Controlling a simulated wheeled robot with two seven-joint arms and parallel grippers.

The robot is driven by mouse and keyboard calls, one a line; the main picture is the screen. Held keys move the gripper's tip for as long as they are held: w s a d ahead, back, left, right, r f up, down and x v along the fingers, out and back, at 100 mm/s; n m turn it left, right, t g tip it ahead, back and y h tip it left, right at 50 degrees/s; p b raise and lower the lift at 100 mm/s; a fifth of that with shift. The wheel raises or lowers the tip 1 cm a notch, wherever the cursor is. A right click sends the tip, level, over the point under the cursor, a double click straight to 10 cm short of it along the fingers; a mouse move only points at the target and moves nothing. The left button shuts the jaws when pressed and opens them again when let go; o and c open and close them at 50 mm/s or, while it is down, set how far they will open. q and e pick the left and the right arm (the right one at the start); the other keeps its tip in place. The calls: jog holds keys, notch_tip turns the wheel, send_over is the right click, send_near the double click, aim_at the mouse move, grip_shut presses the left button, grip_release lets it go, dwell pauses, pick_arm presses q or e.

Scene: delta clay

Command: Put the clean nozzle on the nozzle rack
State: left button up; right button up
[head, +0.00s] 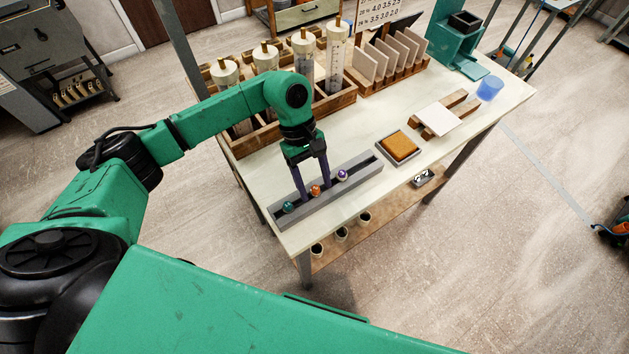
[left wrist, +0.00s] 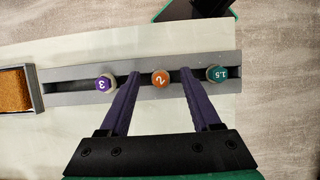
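The nozzle rack (head: 355,172) is a long grey bar with a dark slot, near the table's front left edge. Three nozzles stand in a row along its slot: a teal one (head: 288,207) marked 1.5 in the left wrist view (left wrist: 217,74), an orange one (head: 315,190) marked 2 (left wrist: 160,78), and a purple one (head: 343,175) marked 3 (left wrist: 104,82). My left gripper (head: 314,184) is open and points down at the rack. Its fingers stand on either side of the orange nozzle, with gaps showing. Which nozzle is clean I cannot tell. My right gripper is out of view.
An orange sponge in a grey tray (head: 381,156) lies right of the rack. Beyond are a white slab on wooden strips (head: 420,128), a blue cup (head: 502,83) and a green stand (head: 440,45). A wooden crate with clay tubes (head: 345,104) stands behind my left arm.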

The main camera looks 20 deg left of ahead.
pick_arm(q)
jog(key=shift+w+a+r+b, duration=0.2)
jog(key=shift+r+b, duration=0.1)
jog(key=shift+r, duration=0.15)
jog(key=b+v, duration=0.4)
jog(key=v, duration=0.9)
jog(key=shift+r, duration=0.3)
